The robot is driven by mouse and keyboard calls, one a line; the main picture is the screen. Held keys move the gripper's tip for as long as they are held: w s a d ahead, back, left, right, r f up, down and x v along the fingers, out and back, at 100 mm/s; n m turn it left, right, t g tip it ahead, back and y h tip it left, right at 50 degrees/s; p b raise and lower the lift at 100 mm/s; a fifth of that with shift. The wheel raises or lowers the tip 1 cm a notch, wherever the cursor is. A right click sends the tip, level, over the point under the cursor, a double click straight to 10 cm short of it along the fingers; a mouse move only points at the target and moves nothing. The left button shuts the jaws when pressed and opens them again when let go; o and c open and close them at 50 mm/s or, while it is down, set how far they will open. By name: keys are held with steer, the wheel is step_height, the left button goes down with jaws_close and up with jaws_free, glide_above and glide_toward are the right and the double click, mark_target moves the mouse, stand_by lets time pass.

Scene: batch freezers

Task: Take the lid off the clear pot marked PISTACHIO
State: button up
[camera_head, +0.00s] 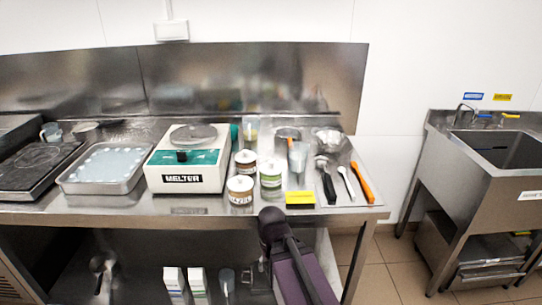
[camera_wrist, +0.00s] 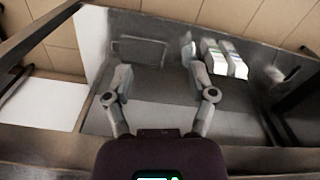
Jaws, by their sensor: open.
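A clear pot with green contents (camera_head: 271,180) and a pale lid stands on the steel counter, right of the melter. Its label is too small to read. Two similar pots with brownish contents stand to its left, one in front (camera_head: 240,190) and one behind (camera_head: 245,162); their lettering is also unclear. My gripper (camera_wrist: 160,75) is open and empty in the wrist view, its fingers apart over the lower shelf area. No pot shows in the wrist view. In the head view my arm rises in front of the counter edge, below the pots.
The melter (camera_head: 187,165) stands left of the pots, with a steel tray (camera_head: 75,184) beyond it. White cartons (camera_wrist: 224,58) stand on the shelf below. A sink (camera_head: 495,185) is far right.

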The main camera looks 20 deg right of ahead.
step_height(320, 180, up, 16)
steer(key=p, duration=1.5)
step_height(320, 180, up, 16)
steer(key=f+n+t+p, duration=0.1)
steer(key=n+p, duration=0.1)
steer(key=p, duration=1.3)
glide_above(270, 161)
steer(key=s, duration=0.1)
steer(key=shift+s+d+r, duration=0.1)
steer(key=shift+s+r, duration=0.1)
steer(key=shift+r, duration=0.05)
steer(key=shift+f, duration=0.15)
steer(key=f+b, duration=0.2)
steer(key=b, duration=0.1)
steer(key=f+b, duration=0.2)
steer(key=f, duration=0.1)
steer(key=w+f+b, duration=0.1)
steer(key=f+b, duration=0.2)
steer(key=shift+f+b, duration=0.15)
steer(key=shift+b, duration=0.15)
